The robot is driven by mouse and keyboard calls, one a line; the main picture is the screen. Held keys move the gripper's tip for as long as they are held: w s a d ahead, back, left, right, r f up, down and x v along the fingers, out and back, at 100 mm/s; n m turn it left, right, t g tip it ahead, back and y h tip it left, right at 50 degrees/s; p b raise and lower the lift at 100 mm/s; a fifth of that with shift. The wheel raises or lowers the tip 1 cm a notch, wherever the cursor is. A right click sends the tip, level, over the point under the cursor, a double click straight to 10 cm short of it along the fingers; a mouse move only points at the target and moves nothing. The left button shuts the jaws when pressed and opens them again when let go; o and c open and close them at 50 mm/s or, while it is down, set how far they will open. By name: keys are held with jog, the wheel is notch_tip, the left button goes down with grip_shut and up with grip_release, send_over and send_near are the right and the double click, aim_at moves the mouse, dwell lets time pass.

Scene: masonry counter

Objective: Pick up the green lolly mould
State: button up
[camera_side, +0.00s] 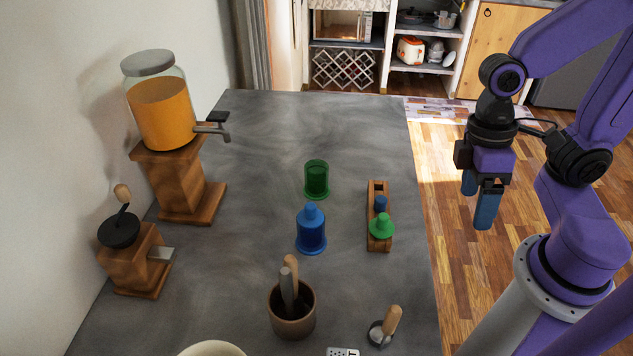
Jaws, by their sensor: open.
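The green lolly mould (317,181) is a translucent green cup with a flared base, standing upright near the middle of the grey counter (270,130). Nothing hides it. A blue mould (311,236) with a blue knobbed top stands just in front of it. To their right is a wooden stand (378,188) with a blue piece (381,203) and a green knobbed piece (382,227) on it. My gripper (476,209) is open and empty, with its blue fingers pointing down. It appears off to the right of the counter, well apart from the green mould.
A drink dispenser (163,112) on a wooden base and a grinder (136,257) stand at left. A mortar with pestle (292,310), a wooden-handled scoop (385,328) and a pale bowl (212,349) are in front. The counter behind the green mould is clear.

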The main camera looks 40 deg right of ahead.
jog(key=w+f+m+y, duration=0.1)
jog(key=w+m+y, duration=0.3)
jog(key=w+m, duration=0.2)
jog(key=w+f+m+t+y, duration=0.1)
jog(key=w+m+y, duration=0.3)
jog(key=m, duration=0.6)
jog(key=w+a+f+m+y, duration=0.1)
jog(key=w+m+y, duration=0.3)
jog(key=w+m, duration=0.4)
jog(key=shift+w+m+t, duration=0.3)
jog(key=shift+w, duration=0.3)
jog(key=w+d+f+m+t, duration=0.1)
jog(key=w+d+m+t, duration=0.4)
jog(key=w+m, duration=0.1)
send_near(309, 177)
jog(key=w+a+f, duration=0.3)
jog(key=shift+s+x, duration=0.2)
jog(key=shift+x, duration=2.55)
jog(key=shift+f, duration=0.1)
